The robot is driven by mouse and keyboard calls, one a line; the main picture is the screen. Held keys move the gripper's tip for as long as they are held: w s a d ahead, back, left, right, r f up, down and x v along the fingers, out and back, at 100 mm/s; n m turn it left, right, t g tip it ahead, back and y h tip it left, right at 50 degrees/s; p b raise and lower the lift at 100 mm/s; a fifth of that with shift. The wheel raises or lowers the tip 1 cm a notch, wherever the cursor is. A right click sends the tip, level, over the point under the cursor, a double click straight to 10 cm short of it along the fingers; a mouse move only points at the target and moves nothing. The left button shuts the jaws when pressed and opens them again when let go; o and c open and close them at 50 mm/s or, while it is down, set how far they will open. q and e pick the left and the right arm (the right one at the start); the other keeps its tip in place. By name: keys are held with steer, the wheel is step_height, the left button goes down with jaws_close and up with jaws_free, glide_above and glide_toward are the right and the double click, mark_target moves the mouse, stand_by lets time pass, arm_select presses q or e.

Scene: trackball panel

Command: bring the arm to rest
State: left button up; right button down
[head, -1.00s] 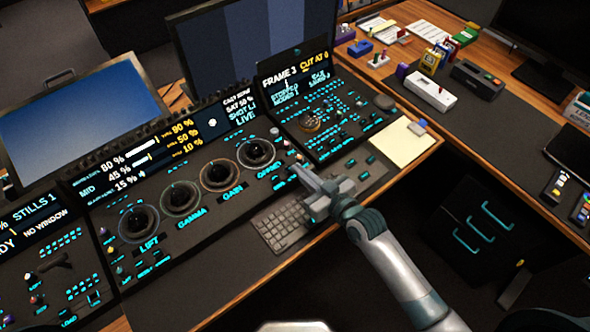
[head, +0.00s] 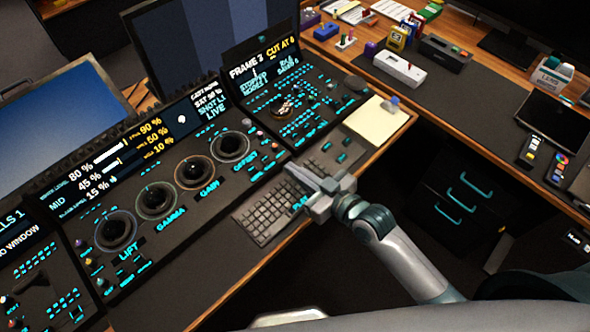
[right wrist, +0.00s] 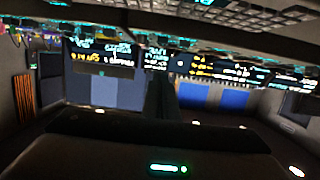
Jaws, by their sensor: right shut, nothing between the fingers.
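My right gripper (head: 301,177) is shut and empty. In the head view it is above the near right part of the control desk, over the far end of the grey keyboard (head: 264,215). The trackball panel (head: 128,217) lies to its left, with a row of trackballs in dark rings labelled LIFT, GAMMA, GAIN and OFFSET. The gripper is apart from the rings; the OFFSET ring (head: 230,146) is the nearest. The right wrist view shows the panel screens (right wrist: 215,68) upside down and blurred. My left gripper is not in view.
A yellow notepad (head: 378,122) lies at the desk's right edge. A side desk at the right holds a white box (head: 399,69), a black device (head: 446,53) and a tablet (head: 550,122). A dark drawer cabinet (head: 455,200) stands below. Dark open floor lies between.

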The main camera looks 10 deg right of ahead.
stand_by(0.5)
steer(key=s+d+f+m+g+h, duration=0.25)
steer(key=s+d, duration=0.25)
steer(key=s, duration=0.3)
steer(key=s+d+f+m+g+h, duration=0.1)
steer(key=s+d+f+g+h, duration=0.3)
steer(key=s, duration=0.5)
steer(key=s+d+f+m+g+h, duration=0.2)
steer(key=s+d, duration=0.4)
steer(key=s, duration=0.2)
step_height(320, 180, down, 28)
steer(key=s+g, duration=0.1)
steer(key=g, duration=0.1)
steer(key=s+d+f+b, duration=0.1)
steer(key=s+d+f, duration=0.2)
steer(key=s+f, duration=1.5)
steer(key=shift+s+d+f+n+g+b, duration=0.2)
steer(key=shift+f+n+g+b, duration=0.2)
steer(key=shift+f, duration=0.2)
